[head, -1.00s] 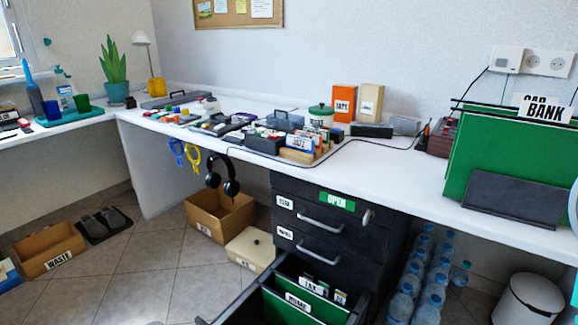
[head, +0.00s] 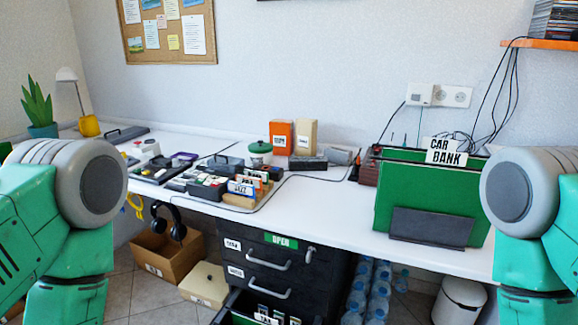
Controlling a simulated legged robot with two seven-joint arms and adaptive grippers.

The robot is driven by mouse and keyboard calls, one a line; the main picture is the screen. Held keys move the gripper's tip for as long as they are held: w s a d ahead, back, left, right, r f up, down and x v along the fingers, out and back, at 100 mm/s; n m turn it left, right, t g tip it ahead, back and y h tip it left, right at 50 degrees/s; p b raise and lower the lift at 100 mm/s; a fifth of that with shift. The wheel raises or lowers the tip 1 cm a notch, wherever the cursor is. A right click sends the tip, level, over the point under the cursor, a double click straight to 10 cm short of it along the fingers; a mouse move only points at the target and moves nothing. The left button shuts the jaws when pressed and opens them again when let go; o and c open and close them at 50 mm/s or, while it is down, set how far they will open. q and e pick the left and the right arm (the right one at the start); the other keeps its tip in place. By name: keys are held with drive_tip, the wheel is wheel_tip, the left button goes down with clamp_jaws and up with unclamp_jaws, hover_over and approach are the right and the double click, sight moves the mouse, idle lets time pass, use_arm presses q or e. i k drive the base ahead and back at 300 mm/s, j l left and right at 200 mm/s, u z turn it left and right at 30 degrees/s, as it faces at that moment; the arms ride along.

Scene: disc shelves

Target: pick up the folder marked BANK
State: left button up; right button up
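The green folder marked BANK (head: 418,198) stands upright on the right part of the white desk in the head view. Its white BANK tab (head: 447,159) sticks up at the top right, with a CAR tab (head: 440,144) just behind it. A dark holder (head: 432,226) stands in front of its lower part. Green and grey links of both my arms show at the left and right edges, the right one close beside the folder in the picture. Neither of my grippers is in view.
The white desk (head: 345,200) has clear room left of the folder. Disc boxes (head: 207,187), an orange box (head: 280,137) and a cream box (head: 305,138) stand farther left. Cables (head: 490,100) hang behind the folder. Below are an open drawer (head: 250,312), bottles (head: 368,285) and a bin (head: 458,303).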

sight(443, 183)
drive_tip(key=u, duration=0.9)
drive_tip(key=z, duration=1.75)
